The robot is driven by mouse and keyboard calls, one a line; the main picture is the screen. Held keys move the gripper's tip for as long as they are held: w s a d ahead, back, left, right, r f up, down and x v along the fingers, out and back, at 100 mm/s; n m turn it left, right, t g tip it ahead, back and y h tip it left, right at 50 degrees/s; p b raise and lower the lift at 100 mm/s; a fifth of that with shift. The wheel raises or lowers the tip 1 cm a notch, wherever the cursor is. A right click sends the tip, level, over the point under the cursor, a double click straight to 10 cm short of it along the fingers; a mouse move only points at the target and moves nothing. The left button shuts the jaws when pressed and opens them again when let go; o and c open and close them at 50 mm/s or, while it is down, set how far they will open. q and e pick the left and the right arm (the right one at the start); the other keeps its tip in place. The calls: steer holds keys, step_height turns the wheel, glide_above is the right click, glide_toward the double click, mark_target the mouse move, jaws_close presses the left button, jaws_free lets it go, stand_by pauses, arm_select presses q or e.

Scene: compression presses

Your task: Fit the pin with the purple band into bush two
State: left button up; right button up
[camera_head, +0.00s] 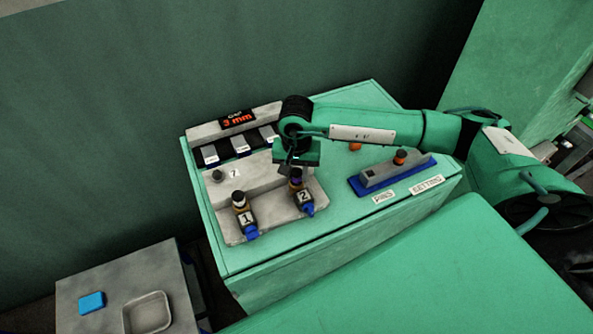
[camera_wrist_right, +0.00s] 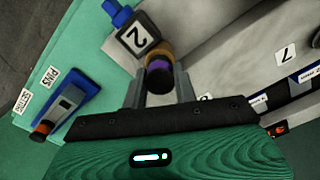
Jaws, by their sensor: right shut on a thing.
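The pin with the purple band (camera_wrist_right: 159,76) is between the fingers of my right gripper (camera_wrist_right: 159,88), which is shut on it. It also shows in the head view (camera_head: 296,181) as a small purple spot below my right gripper (camera_head: 297,171). The pin is lined up with the brass mouth of bush two (camera_wrist_right: 157,53), at or just inside it; I cannot tell how deep. Bush two also shows in the head view (camera_head: 304,197), with a "2" label and a blue end. My left gripper is not in view.
Bush one (camera_head: 245,217) stands left of bush two with a dark-topped, white-banded piece in it. A blue-based pin rack (camera_head: 366,187) holds an orange-banded pin (camera_head: 400,157) at right. A "3 mm" display (camera_head: 238,120) stands behind. A side table (camera_head: 82,279) carries a tray (camera_head: 147,313).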

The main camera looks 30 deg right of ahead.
mark_target(296, 171)
steer(key=shift+f, duration=0.25)
steer(key=o, duration=1.1)
steer(key=shift+c, duration=0.2)
step_height(296, 171, up, 14)
steer(key=b, duration=0.4)
steer(key=shift+f, duration=0.1)
